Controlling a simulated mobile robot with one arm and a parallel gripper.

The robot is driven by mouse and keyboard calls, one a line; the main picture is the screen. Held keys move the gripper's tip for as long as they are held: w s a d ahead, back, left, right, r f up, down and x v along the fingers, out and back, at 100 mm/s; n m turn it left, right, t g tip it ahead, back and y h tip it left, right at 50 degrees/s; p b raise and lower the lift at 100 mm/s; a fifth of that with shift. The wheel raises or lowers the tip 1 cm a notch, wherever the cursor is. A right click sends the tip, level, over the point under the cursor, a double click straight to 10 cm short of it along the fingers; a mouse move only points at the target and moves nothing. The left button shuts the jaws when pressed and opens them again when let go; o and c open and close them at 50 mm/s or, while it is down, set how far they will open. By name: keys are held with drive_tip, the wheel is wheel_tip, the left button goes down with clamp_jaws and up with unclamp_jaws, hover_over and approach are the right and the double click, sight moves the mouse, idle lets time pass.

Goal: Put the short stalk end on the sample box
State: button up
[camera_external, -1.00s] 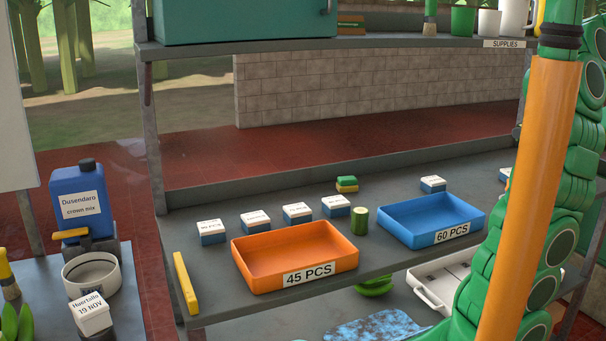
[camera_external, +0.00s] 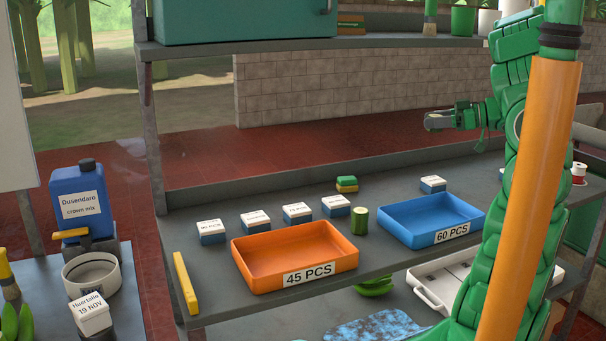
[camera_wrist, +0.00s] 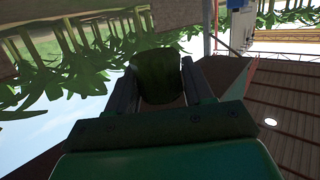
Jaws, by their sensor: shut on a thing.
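My gripper (camera_external: 438,119) is up in the air behind the middle shelf, to the right of centre and well above the blue tray. In the wrist view it (camera_wrist: 157,95) is shut on a thick dark green stalk piece (camera_wrist: 158,75), held between the two fingers. A short green stalk piece (camera_external: 359,221) with a pale cut top stands upright on the shelf between the trays. Small blue boxes with white labelled lids (camera_external: 297,212) stand behind the orange tray; another (camera_external: 433,184) stands behind the blue tray. Their labels are too small to tell which is the sample box.
An orange tray (camera_external: 297,258) marked 45 PCS and a blue tray (camera_external: 432,218) marked 60 PCS are empty. A yellow bar (camera_external: 186,283) lies at the left end. The upper shelf (camera_external: 240,46) hangs above; shelf surface between boxes is bare.

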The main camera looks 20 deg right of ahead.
drive_tip(key=w+a+n+g+y, duration=0.15)
drive_tip(key=w+a, duration=0.25)
drive_tip(key=a, duration=0.7)
drive_tip(key=w+a+n+g+y, duration=0.1)
drive_tip(key=w+a+n+g, duration=0.2)
drive_tip(key=a, duration=0.8)
drive_tip(key=s+a+n+g+y, duration=0.1)
drive_tip(key=a+n+g, duration=0.15)
drive_tip(key=a, duration=1.85)
drive_tip(key=s+a+n+g, duration=0.1)
drive_tip(key=s+a+g, duration=0.1)
drive_tip(key=s+a, duration=0.35)
drive_tip(key=s+a+n+g, duration=0.1)
drive_tip(key=s+a+g, duration=0.15)
drive_tip(key=a, duration=0.65)
drive_tip(key=s+a+n+g, duration=0.1)
drive_tip(key=s+a, duration=0.3)
drive_tip(key=a, duration=0.4)
drive_tip(key=s+a+n+g, duration=0.2)
drive_tip(key=s+a+g, duration=0.2)
drive_tip(key=s+a, duration=1)
hover_over(88, 304)
drive_tip(key=shift+t+h, duration=0.25)
wheel_tip(88, 304, down, 14)
drive_tip(key=shift+s+d+f, duration=0.15)
drive_tip(key=shift+f, duration=0.05)
drive_tip(key=shift+a+f, duration=0.2)
drive_tip(key=shift+f, duration=1.6)
